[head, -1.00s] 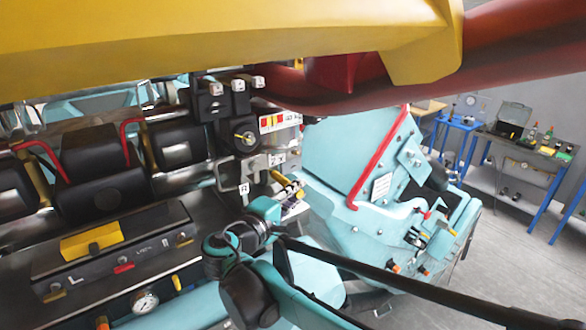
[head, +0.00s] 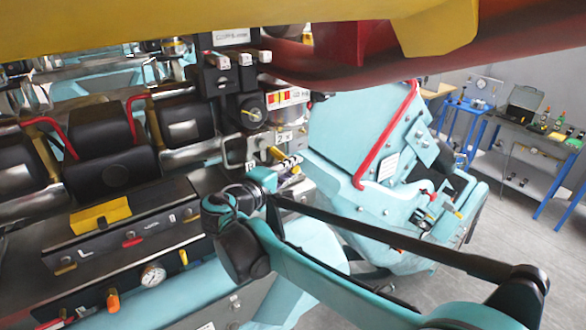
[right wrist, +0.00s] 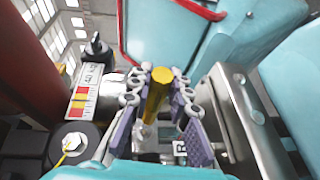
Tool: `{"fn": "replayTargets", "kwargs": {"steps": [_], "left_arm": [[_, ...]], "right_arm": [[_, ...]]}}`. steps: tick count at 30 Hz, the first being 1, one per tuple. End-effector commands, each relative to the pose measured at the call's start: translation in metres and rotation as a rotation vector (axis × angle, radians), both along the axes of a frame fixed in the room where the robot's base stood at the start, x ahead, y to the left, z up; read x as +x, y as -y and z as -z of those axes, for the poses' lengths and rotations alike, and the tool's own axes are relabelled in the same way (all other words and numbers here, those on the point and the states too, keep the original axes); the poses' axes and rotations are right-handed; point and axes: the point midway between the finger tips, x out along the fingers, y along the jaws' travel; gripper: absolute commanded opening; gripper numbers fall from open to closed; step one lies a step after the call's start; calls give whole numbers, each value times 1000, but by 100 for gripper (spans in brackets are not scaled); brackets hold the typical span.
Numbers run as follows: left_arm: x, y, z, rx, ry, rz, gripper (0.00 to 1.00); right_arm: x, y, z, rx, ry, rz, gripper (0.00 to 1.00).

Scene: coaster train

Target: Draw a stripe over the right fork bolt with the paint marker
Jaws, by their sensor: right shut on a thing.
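My right gripper (head: 286,165) is shut on the yellow paint marker (right wrist: 157,92). In the right wrist view the marker stands between its two purple-padded fingers (right wrist: 157,100). In the head view the marker's yellow end (head: 276,153) shows beside a metal bracket with an R tag (head: 250,165). The R tag also shows in the wrist view (right wrist: 180,147), below the marker. A hex bolt (right wrist: 68,146) on a black round boss carries a yellow line. I cannot tell for sure which bolt is the right fork bolt, nor whether the marker touches anything. My left gripper is out of view.
A red and yellow scale plate (head: 288,97) is close above the gripper. A turquoise seat shell with a red bar (head: 390,130) stands to the right. A black control panel (head: 130,230) lies to the left. A workbench (head: 535,135) stands far right.

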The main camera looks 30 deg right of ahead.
Motion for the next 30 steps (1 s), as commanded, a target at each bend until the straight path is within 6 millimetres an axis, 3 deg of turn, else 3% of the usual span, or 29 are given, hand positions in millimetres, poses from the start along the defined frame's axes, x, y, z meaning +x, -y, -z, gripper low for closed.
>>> {"fn": "replayTargets", "kwargs": {"steps": [30], "left_arm": [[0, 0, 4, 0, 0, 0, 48]], "right_arm": [[16, 0, 1, 0, 0, 0, 0]]}}
